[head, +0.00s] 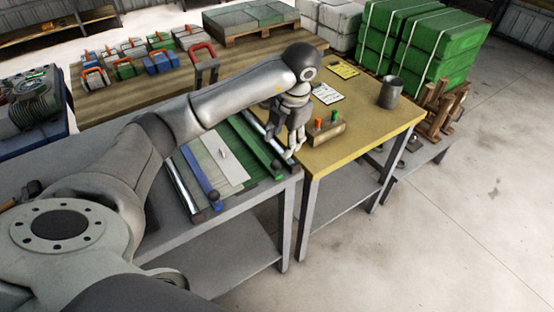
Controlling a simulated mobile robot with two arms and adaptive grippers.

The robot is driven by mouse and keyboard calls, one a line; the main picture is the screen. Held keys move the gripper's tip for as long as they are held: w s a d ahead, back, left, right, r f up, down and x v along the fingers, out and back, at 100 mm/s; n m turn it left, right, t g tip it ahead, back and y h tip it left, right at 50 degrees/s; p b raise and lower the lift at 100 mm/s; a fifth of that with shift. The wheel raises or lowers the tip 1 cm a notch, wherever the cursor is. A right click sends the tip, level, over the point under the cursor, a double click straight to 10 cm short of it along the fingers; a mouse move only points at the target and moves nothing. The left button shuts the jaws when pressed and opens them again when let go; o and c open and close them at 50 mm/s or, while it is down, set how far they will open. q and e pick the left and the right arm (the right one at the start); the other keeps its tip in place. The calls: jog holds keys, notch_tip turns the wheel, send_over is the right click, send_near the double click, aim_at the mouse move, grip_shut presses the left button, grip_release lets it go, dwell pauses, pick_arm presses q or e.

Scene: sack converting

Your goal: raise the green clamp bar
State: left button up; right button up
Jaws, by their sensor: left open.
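The green clamp bar (257,148) lies along the right side of a flat sheet fixture on the grey bench, with a dark knob at its near end. It looks lowered, lying flat along the sheet. My left gripper (291,153) points down just right of the bar's near end, by the bench's right edge. Its fingers are open and I see nothing between them. Whether a finger touches the bar I cannot tell. My forearm and wrist hide the far end of the bar. My right gripper is not in view.
A blue bar (196,173) lies left of the pale sheet (222,154). A yellow-topped table (366,132) adjoins on the right, with a wooden block (325,134) holding orange and green pegs near my gripper, a grey cup (390,93) and papers. Green bales (437,45) stand behind.

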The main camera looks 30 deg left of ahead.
aim_at(277, 161)
pick_arm(q)
jog(key=f, duration=0.3)
jog(key=a+f+p, duration=0.1)
jog(key=f, duration=0.2)
jog(key=a+f+p, duration=0.1)
jog(key=f, duration=0.2)
jog(key=shift+w, duration=0.1)
jog(key=shift+w+f, duration=0.1)
jog(key=shift+f, duration=0.6)
grip_shut()
